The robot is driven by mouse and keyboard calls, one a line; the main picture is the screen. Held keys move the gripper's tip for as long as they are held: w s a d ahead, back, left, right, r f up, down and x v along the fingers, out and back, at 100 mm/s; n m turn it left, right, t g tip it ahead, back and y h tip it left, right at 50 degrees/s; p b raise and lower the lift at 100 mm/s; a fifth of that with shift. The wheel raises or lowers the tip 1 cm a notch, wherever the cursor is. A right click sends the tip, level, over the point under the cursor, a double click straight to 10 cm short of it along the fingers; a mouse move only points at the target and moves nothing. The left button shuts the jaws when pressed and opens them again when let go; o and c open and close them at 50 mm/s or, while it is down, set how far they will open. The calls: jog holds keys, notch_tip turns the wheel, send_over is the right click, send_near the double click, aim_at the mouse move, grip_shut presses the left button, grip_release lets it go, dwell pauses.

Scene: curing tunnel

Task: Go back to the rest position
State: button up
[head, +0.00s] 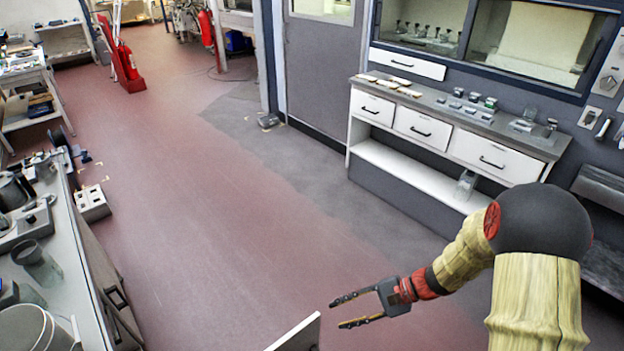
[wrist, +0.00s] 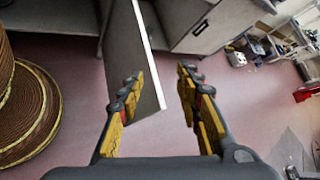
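My gripper (head: 337,312) is at the lower middle of the head view, at the end of my arm, which reaches in from the right. Its two fingers are spread and point left, with nothing held. A pale upright panel (head: 298,334) with a thin white edge stands just left of the fingertips. In the wrist view my gripper (wrist: 159,82) is open too, and the panel (wrist: 146,65) shows beyond and between the fingers, partly behind the left one. It looks like a swung-open cabinet door. I see no contact between it and the fingers.
A cluttered bench (head: 70,285) runs along the left. A drawer counter (head: 455,125) stands along the right wall. The red floor (head: 215,190) between them is clear.

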jog(key=s+d+r+n+t+h, duration=0.2)
jog(key=s+d+r+n+h, duration=0.1)
jog(key=r, duration=0.6)
jog(key=s+d+r+n+t+h, duration=0.2)
jog(key=s+d+r+n+h, duration=0.1)
jog(key=s+r, duration=0.5)
jog(key=s+d+r+n+t+h, duration=0.2)
jog(key=s+d+r+n+h, duration=0.2)
jog(key=r, duration=0.5)
jog(key=shift+s+r+h, duration=0.35)
jog(key=shift+s+h, duration=0.4)
jog(key=shift+h, duration=0.05)
jog(key=shift+c, duration=0.6)
